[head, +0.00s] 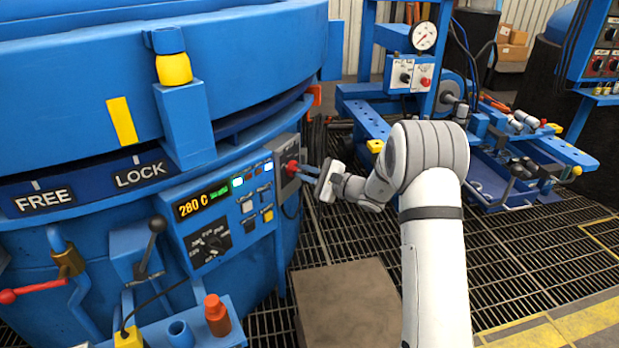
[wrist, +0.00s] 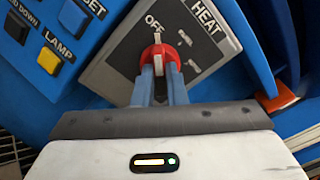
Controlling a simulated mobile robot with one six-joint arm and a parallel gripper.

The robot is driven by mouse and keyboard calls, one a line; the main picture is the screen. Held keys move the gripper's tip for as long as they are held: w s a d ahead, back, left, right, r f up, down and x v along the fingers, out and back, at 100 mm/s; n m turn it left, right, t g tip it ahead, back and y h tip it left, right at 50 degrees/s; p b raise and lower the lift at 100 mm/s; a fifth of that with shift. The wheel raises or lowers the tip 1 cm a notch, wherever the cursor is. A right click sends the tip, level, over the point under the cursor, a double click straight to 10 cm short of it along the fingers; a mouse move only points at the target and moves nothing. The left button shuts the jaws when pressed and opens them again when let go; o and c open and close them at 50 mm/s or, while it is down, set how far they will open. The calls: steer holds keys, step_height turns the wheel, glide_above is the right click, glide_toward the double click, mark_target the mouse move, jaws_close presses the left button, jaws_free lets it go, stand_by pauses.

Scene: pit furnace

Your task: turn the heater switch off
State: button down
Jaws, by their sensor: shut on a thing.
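The heater switch (wrist: 158,52) is a red round knob with a white bar, on a grey plate (wrist: 110,72) marked HEAT and OFF. The plate looks tilted in the wrist view. The bar's upper end points close to the OFF lettering; its exact setting is hard to tell. My gripper (wrist: 159,82) has its two blue-grey fingers shut on the knob from below in that view. In the head view, the switch (head: 291,168) is a small red spot on the grey box at the panel's right end, with my gripper (head: 299,170) reaching it from the right.
The blue control panel (head: 226,240) with a 280 C display, buttons and a dial adjoins the switch box on the left. The big blue furnace (head: 60,90) stands behind. A blue shelf (head: 232,335) with a red-orange bottle is in front. Grating floor (head: 500,265) lies open at right.

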steer(key=shift+w+d+r, duration=0.15)
steer(key=shift+w+d, duration=0.05)
steer(key=c, duration=1.5)
jaws_free()
steer(key=shift+o, duration=0.2)
steer(key=shift+a, duration=0.1)
steer(key=shift+s, duration=0.1)
steer(key=p+v, duration=0.1)
steer(key=v, duration=0.7)
steer(key=shift+p, duration=0.4)
steer(key=shift+a, duration=0.1)
